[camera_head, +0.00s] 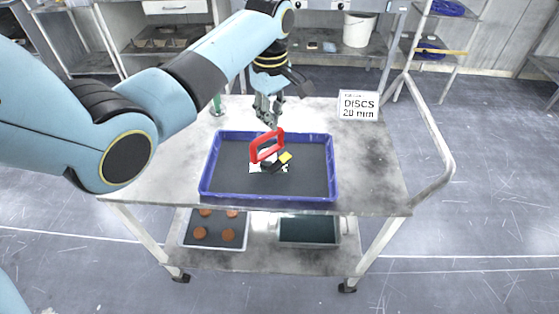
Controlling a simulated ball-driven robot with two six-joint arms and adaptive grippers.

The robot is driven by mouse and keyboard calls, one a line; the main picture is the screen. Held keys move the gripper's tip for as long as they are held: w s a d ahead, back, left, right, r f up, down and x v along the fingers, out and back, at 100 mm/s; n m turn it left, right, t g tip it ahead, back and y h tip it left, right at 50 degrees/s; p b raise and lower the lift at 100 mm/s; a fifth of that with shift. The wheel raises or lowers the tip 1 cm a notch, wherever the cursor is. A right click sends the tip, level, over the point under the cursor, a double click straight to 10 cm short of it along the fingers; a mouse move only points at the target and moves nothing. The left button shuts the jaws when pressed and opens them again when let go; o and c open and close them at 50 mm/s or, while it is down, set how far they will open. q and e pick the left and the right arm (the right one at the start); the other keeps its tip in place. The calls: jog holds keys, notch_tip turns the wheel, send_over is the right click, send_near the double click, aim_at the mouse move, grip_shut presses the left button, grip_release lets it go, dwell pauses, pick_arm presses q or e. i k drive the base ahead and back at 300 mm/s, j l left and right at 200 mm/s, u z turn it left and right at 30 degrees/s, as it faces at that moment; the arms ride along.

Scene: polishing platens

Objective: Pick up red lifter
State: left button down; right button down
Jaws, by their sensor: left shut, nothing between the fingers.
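The red lifter (256,151) is an angular red loop standing up from the middle of a blue-rimmed tray (211,173) on the cart. Small black and yellow pieces (285,158) and a white patch lie at its base. My left gripper (269,122) hangs from above, just over the lifter's top edge. Its fingers look close together, with nothing seen between them. From this angle I cannot tell whether the fingertips touch the lifter. My right gripper is not in view.
The tray sits on a grey cart top (375,170). A sign reading "DISCS 20 mm" (358,105) stands at the back right. A green object (217,105) is behind the tray. The lower shelf holds a tray of brown discs (214,243) and a dark bin (308,230).

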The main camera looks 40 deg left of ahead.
aim_at(267, 157)
jog(key=k, duration=1)
